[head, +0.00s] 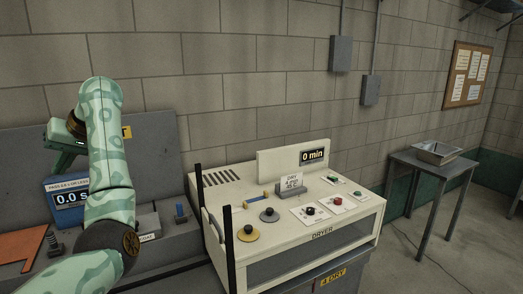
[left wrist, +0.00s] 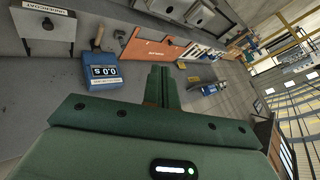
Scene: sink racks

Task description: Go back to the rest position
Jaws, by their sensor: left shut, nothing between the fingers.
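My left arm, in pale green camouflage, rises from the bottom left of the head view and bends at the top. My left gripper (head: 62,152) is at the far left there, in front of the grey back panel and above the blue display box (head: 66,193). In the left wrist view my left gripper (left wrist: 161,70) has its two dark green fingers together with nothing between them. My right gripper is in neither view.
A cream dryer (head: 270,205) with a "0 min" display, knobs and buttons stands right of my arm. Black upright posts (head: 228,245) rise at its left edge. An orange panel (head: 20,246) lies at the left. A side table (head: 433,168) holds a metal tray (head: 437,149).

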